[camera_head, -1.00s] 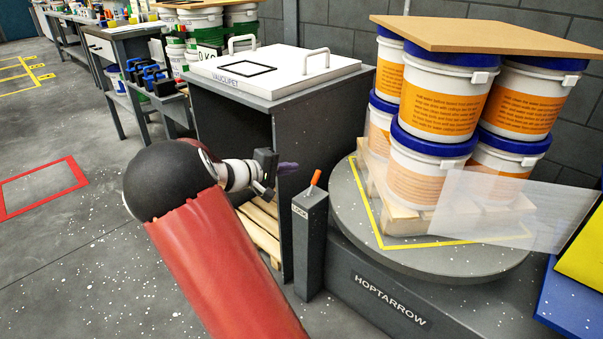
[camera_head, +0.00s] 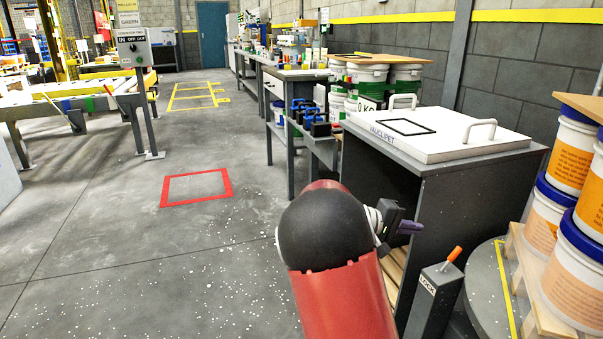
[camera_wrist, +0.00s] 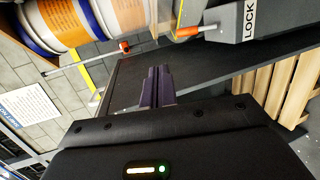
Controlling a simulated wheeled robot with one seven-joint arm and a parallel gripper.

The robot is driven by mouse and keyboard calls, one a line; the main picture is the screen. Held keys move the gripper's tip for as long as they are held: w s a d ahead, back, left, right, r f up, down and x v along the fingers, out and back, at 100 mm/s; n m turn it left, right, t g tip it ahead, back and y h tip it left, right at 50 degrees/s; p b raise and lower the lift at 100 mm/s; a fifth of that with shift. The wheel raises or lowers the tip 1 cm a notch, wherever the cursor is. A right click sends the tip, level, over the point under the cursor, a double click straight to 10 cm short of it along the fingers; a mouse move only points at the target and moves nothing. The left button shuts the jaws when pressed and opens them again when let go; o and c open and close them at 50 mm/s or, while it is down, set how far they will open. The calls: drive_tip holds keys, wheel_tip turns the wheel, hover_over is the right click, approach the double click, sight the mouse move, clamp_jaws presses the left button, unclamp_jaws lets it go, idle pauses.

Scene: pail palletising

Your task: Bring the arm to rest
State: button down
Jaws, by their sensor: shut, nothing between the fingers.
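My gripper (camera_head: 408,228) is at the end of my red arm, at the lower middle of the head view, in front of the open side of the grey cabinet marked VAUCLIPET (camera_head: 470,205). Its purple fingers also show in the wrist view (camera_wrist: 156,86), together and with nothing between them. A grey post marked LOCK (camera_head: 435,296) with an orange lever stands just right of my gripper. It also shows at the top right of the wrist view (camera_wrist: 247,20). My gripper touches neither the post nor the cabinet, as far as I can see.
Stacked orange-labelled pails (camera_head: 572,270) stand on a pallet on the turntable (camera_head: 487,290) at right. A wooden pallet (camera_wrist: 285,90) is inside the cabinet. A bench (camera_head: 300,75) runs along the wall. A conveyor (camera_head: 70,100) is at left. The floor around the red square (camera_head: 227,185) is clear.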

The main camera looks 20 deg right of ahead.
drive_tip(key=s+a+r+t+y, duration=0.1)
drive_tip(key=s+a+t+y, duration=0.5)
drive_tip(key=s+a+y, duration=0.8)
drive_tip(key=s+a, duration=1)
drive_tip(key=a, duration=0.3)
drive_tip(key=shift+s+a+r+t+y, duration=0.25)
drive_tip(key=shift+a+r+t+y, duration=0.1)
drive_tip(key=shift+r+t+y, duration=0.05)
